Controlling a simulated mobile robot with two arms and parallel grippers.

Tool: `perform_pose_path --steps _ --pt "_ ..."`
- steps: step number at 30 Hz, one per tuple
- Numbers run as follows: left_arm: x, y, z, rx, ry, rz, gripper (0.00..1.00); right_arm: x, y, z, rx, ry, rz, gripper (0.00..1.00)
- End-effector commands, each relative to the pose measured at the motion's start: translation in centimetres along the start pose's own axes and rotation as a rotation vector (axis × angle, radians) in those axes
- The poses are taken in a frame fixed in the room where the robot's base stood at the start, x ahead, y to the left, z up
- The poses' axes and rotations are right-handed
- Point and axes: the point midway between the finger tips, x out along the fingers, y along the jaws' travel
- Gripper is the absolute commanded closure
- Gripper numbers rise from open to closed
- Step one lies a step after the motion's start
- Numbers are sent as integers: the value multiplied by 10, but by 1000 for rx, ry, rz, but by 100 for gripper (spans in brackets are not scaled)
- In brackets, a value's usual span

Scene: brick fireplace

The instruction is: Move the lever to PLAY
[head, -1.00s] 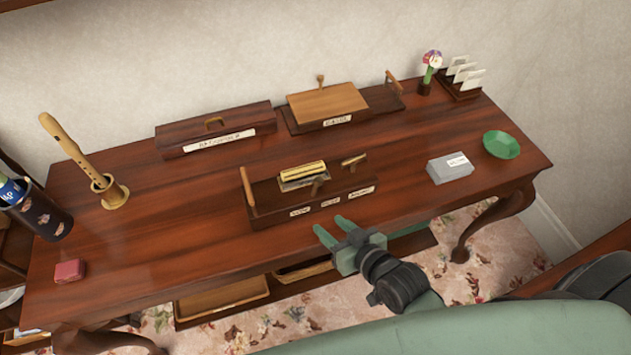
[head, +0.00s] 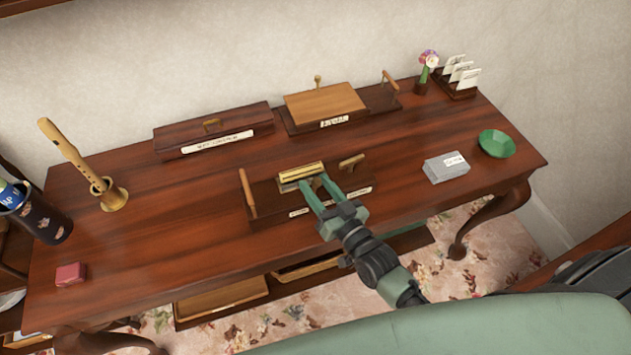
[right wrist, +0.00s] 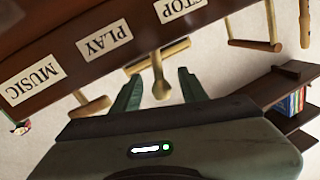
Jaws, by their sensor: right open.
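The dark wooden box (head: 272,212) with a brass-topped panel (head: 301,171) sits at the front middle of the desk. In the right wrist view, its labels MUSIC (right wrist: 30,77), PLAY (right wrist: 104,38) and STOP (right wrist: 182,8) appear upside down. A wooden lever (right wrist: 159,78) with a rounded end stands below the gap between PLAY and STOP. My right gripper (head: 316,181) is open, its green fingers reaching over the box front. In the right wrist view the fingers (right wrist: 158,90) are on either side of the lever's end; contact cannot be told. My left gripper is not in view.
Wooden handles stand at the box's left end (head: 248,194) and right end (head: 352,161). Behind are a long dark box (head: 212,130) and a light-lidded box (head: 325,103). A grey box (head: 446,167) and green bowl (head: 497,144) are right.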

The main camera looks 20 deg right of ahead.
Motion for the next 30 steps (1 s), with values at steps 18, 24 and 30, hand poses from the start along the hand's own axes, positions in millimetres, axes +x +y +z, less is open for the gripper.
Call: perform_pose_path --steps 18,24,30 --pt "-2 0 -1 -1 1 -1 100 10 0 0 0 -1 0 100" --pt "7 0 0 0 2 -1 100 9 6 4 100 19 -6 100" --pt "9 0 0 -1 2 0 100 8 8 1 196 38 -9 100"
